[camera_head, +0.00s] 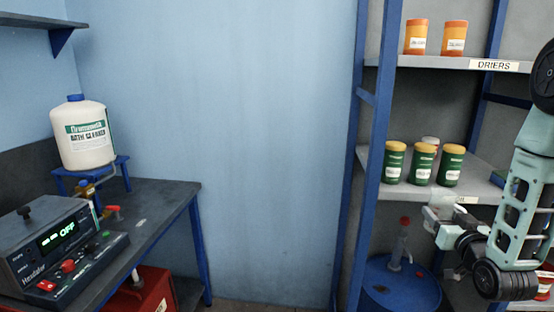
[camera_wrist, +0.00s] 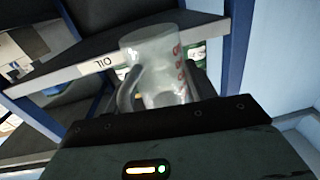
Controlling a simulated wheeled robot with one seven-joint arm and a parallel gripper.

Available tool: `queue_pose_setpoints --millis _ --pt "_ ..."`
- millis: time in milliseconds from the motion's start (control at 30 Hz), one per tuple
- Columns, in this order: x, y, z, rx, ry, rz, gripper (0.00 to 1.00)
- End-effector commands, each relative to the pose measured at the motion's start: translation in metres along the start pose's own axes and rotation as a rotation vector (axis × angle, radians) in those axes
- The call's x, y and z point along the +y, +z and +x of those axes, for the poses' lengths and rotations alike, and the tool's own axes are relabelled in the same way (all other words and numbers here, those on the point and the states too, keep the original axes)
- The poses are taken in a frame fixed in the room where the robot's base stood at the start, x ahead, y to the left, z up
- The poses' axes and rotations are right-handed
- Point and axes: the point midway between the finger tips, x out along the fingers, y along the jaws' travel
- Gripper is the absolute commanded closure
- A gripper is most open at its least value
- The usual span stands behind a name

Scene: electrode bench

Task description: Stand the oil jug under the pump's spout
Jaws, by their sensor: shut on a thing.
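The oil jug (camera_wrist: 152,48) is a clear, handled vessel with red marks on its side. My gripper (camera_wrist: 163,92) is shut on it, with a finger on either side. In the head view my gripper (camera_head: 441,229) holds the pale jug (camera_head: 438,212) in front of the shelf unit, right of and a little above the blue drum (camera_head: 392,292). An upright grey fitting with a red top (camera_head: 404,222), apparently the pump, stands on the drum. Its spout is too small to make out. The jug is apart from the drum.
Shelves (camera_head: 440,62) with orange jars (camera_head: 416,37) and green jars (camera_head: 394,162) stand behind my gripper. A blue post (camera_head: 372,160) rises left of the drum. At left, a bench (camera_head: 165,200) carries a white jug (camera_head: 83,135) and a heater box (camera_head: 50,250).

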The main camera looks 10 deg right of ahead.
Motion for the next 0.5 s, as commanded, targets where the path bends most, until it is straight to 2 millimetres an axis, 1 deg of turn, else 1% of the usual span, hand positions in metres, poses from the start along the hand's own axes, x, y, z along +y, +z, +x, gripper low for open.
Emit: queue_pose_setpoints --millis 33,300,400,500 --pt "-0.011 0.019 -0.002 -0.010 -0.015 0.004 0.67" --pt "-0.064 0.098 -0.012 -0.008 -0.076 0.002 0.67" --pt "-0.080 0.123 -0.015 -0.006 -0.095 0.002 0.67" --pt "-0.093 0.143 -0.017 -0.004 -0.109 0.001 0.67"
